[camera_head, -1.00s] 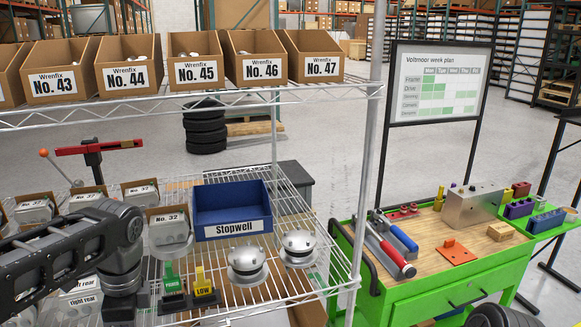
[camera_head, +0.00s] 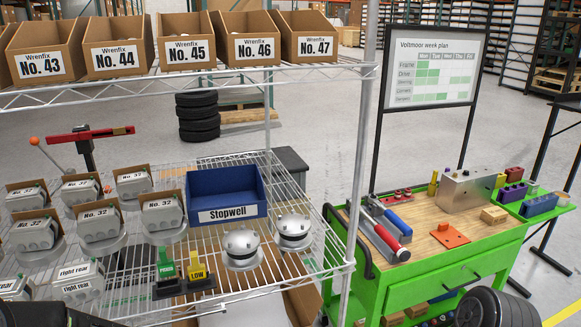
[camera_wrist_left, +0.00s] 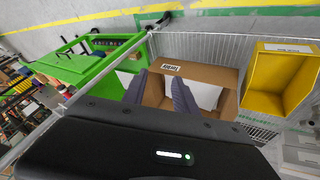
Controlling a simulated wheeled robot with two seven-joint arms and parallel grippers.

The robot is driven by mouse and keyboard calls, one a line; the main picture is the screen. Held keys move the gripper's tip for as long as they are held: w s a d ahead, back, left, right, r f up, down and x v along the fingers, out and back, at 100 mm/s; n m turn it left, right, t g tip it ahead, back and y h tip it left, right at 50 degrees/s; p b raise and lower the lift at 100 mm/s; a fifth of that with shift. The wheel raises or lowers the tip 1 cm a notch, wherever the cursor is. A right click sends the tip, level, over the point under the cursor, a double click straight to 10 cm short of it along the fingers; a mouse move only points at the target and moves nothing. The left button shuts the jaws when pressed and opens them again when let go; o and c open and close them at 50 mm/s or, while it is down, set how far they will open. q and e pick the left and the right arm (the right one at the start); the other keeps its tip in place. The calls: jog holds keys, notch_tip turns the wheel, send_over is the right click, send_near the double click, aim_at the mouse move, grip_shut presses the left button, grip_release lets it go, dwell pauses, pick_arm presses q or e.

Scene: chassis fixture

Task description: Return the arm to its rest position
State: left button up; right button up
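My left gripper (camera_wrist_left: 157,92) shows only in the left wrist view. Its two dark fingers stand apart with nothing between them, so it is open and empty. Behind the fingers lies an open cardboard box (camera_wrist_left: 205,75) with a label. In the head view my left arm is nearly out of the picture. Only a dark piece of it (camera_head: 32,315) shows at the bottom left edge. My right gripper is in neither view.
A wire shelf holds the blue Stopwell bin (camera_head: 226,213), two silver domes (camera_head: 241,249), grey units in boxes (camera_head: 161,215) and the FIXED (camera_head: 168,273) and LOW (camera_head: 199,270) markers. A green tool cart (camera_head: 455,275) stands right. A yellow bin (camera_wrist_left: 268,85) shows in the wrist view.

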pick_arm(q)
jog(key=s+d+f+n+g, duration=0.1)
jog(key=s+d+f+g, duration=0.1)
jog(key=s+f, duration=0.7)
jog(key=s+d+f+g+b, duration=0.1)
jog(key=s+d+f+g, duration=0.1)
jog(key=s+d+f, duration=0.3)
jog(key=s+f, duration=0.4)
jog(key=s, duration=0.5)
jog(key=shift+n+g+b, duration=0.3)
jog(key=shift+n+g, duration=0.1)
